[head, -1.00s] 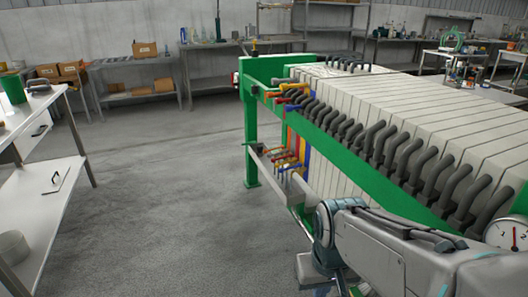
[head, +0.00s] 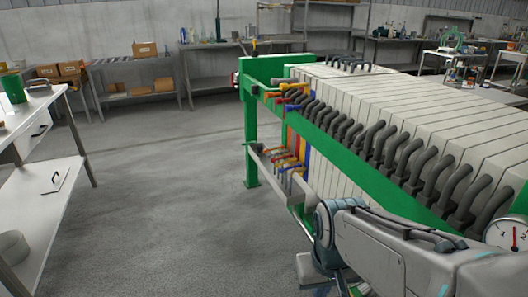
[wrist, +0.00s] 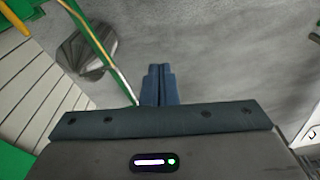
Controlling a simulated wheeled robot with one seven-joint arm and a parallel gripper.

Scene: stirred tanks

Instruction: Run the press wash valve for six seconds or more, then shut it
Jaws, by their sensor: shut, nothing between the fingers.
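The filter press has a green frame (head: 250,130) and a long row of pale plates (head: 400,105) with dark curved pipes along its side. At its far end, an upper group of valves with red, yellow and blue handles (head: 285,95) sits by the green beam. A lower group of coloured handles (head: 287,165) sits along a grey rail. I cannot tell which is the wash valve or how its handle is set. My gripper (wrist: 160,70) is shut and empty in the wrist view, above the floor. No valve handle is at its fingertips. My arm hides the press's near lower side in the head view.
A dial gauge (head: 513,235) is on the press at the right. In the wrist view, plates (wrist: 40,95), a green bar (wrist: 85,30) and a grey conical part (wrist: 88,50) lie left of my gripper. A white bench (head: 40,190) stands left; the floor between is clear.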

